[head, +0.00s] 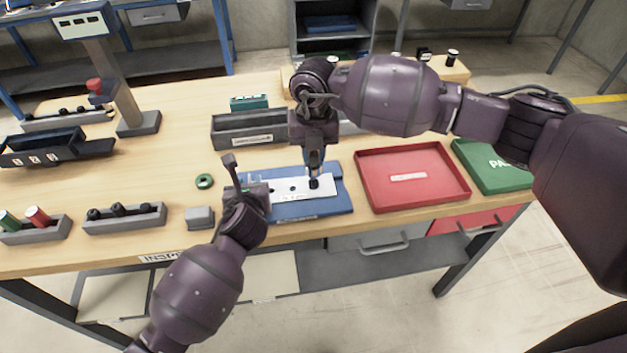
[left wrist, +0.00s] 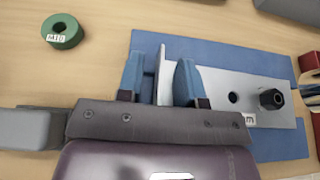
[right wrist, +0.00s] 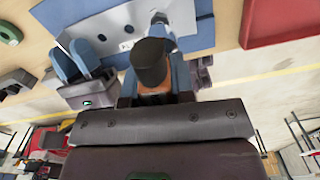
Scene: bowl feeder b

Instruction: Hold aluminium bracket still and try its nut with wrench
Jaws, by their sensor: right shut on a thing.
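The aluminium bracket (head: 290,189) lies on a blue fixture plate (head: 325,207) on the bench; its flat part has holes and its flange (left wrist: 162,75) stands up. The dark nut (left wrist: 271,98) is at the bracket's right end, also visible in the head view (head: 314,183). My left gripper (left wrist: 158,85) is open, its blue fingers on either side of the flange with gaps showing. My right gripper (head: 313,160) is above the nut end, shut on the wrench (right wrist: 151,62), which has a black end and an orange part. Whether the wrench touches the nut is hidden.
A red tray (head: 412,200) and a green tray (head: 490,180) lie to the right. A grey bin (head: 235,140) stands behind the plate. A green ring (head: 204,181) and a grey block (head: 199,217) lie to the left. A display post (head: 120,90) stands at far left.

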